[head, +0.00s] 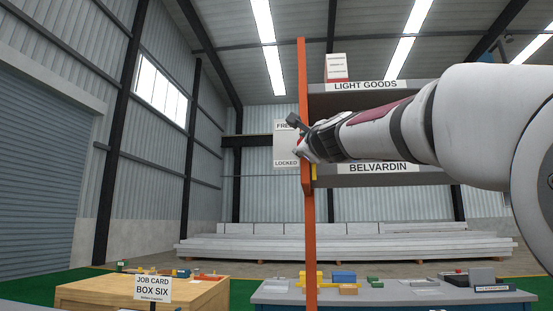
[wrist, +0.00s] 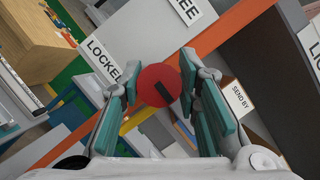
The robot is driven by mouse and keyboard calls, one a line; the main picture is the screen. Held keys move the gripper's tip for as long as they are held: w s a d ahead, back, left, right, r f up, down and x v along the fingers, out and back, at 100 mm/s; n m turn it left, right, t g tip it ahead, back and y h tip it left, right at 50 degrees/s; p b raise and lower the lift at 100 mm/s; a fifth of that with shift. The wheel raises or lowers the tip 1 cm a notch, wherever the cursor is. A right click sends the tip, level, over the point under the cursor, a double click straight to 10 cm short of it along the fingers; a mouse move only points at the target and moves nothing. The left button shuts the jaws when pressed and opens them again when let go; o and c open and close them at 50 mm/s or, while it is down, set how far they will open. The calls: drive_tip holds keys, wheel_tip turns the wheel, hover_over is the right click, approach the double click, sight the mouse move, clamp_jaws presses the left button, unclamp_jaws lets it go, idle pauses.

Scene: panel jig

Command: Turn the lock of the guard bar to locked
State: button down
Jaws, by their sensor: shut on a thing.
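The lock is a round red knob (wrist: 158,86) with a dark bar across its face, in the wrist view. The bar slants from upper left to lower right. My gripper (wrist: 160,68) has its teal-padded fingers on either side of the knob and is shut on it. Behind is a pale plate (wrist: 140,35) with the labels "LOCKED" (wrist: 103,60) and a partly cut off "FREE" (wrist: 188,9). In the head view, my gripper (head: 299,136) is at the plate (head: 285,150) beside the orange post, and it mostly hides the knob. I cannot make out the guard bar for sure.
The orange post (head: 309,235) carries grey shelves with signs "LIGHT GOODS" (head: 365,86) and "BELVARDIN" (head: 378,168). A small yellow part (head: 313,172) is on the post below my gripper. A wooden table (head: 100,292) and a grey table (head: 400,295) with small items stand below.

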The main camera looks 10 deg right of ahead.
drive_tip(key=shift+w+d+f+m, duration=0.1)
drive_tip(key=shift+d+f+m, duration=0.2)
drive_tip(key=shift+f, duration=0.05)
drive_tip(key=c, duration=1.2)
unclamp_jaws()
drive_tip(key=shift+r, duration=0.1)
drive_tip(key=shift+a, duration=0.15)
drive_tip(key=shift+s+a, duration=0.1)
drive_tip(key=shift+s, duration=0.1)
drive_tip(key=v, duration=1.1)
drive_tip(key=shift+s, duration=0.35)
drive_tip(key=shift+f, duration=0.2)
